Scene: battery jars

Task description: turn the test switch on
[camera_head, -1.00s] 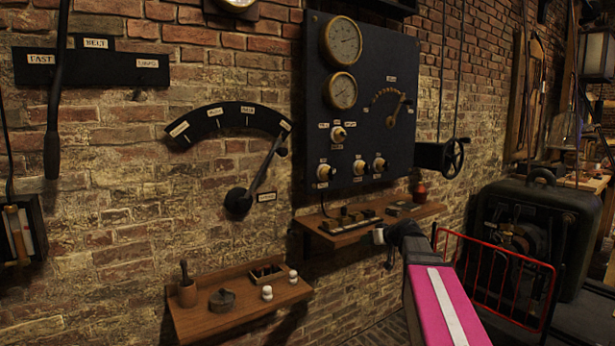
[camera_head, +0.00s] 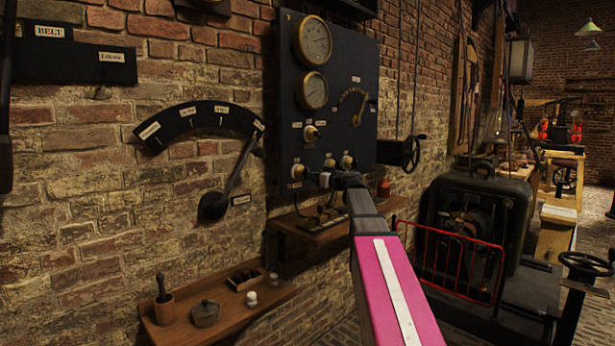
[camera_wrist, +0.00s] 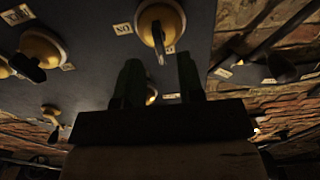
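A dark control panel (camera_head: 345,100) hangs on the brick wall. It bears small switches on round brass bases: one upper switch (camera_head: 310,132) and a lower row with a left switch (camera_head: 297,172) and a right switch (camera_head: 347,161). Their labels are too small to read, so I cannot tell which is the test switch. A brass switch (camera_wrist: 160,22) with a dark lever is just beyond the fingertips.
A wooden shelf (camera_head: 375,215) with small items is below the panel, under my arm. A lower shelf (camera_head: 250,313) and a lever on a curved scale (camera_head: 205,118) are to the left. A red rail (camera_head: 460,262) fronts a dark machine (camera_head: 480,205) at right.

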